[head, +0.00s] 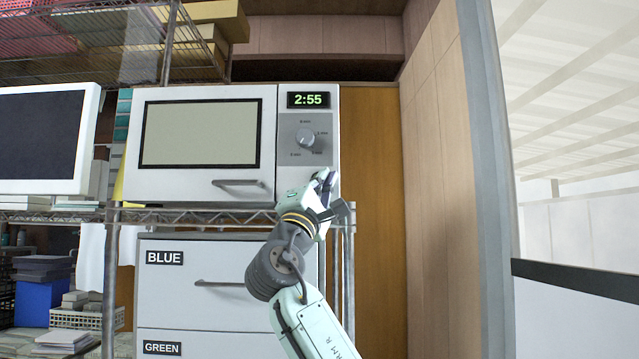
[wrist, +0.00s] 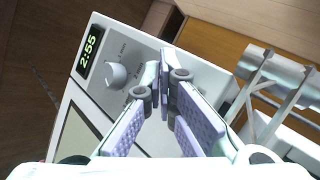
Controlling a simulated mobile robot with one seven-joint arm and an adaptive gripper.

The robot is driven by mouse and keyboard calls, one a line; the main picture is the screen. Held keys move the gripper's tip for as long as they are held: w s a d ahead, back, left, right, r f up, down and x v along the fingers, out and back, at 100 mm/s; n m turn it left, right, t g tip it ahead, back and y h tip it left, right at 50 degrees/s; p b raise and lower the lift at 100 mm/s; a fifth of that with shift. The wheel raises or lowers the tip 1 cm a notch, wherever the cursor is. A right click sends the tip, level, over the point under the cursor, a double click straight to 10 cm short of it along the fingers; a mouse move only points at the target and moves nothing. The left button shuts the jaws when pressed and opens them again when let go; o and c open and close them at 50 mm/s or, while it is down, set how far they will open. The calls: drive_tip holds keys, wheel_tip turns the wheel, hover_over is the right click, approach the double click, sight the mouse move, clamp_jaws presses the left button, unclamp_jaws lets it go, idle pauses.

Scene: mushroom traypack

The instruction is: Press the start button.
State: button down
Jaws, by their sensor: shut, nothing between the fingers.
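A white microwave (head: 150,110) stands on a wire shelf with its door shut. Its grey control panel (head: 318,140) carries a green display (head: 308,100) reading 2:55 and a round timer dial (head: 305,138). The display (wrist: 88,53) and dial (wrist: 116,75) also show in the wrist view. My gripper (head: 326,180) is shut and empty, at the lower part of the panel below the dial. In the wrist view the fingertips (wrist: 167,55) are close together over the panel. The start button is not visible; the gripper covers that lower area. I cannot tell whether the fingertips touch the panel.
Drawers labelled BLUE (head: 165,258) and GREEN (head: 162,348) are below the shelf. A monitor (head: 45,140) stands at the left. Wire shelf posts (head: 345,270) rise close to the gripper. A wooden wall (head: 370,200) is to the right.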

drive_tip(key=shift+s, duration=0.25)
drive_tip(key=s+b, duration=0.2)
drive_tip(key=s, duration=0.3)
idle(0.4)
idle(0.7)
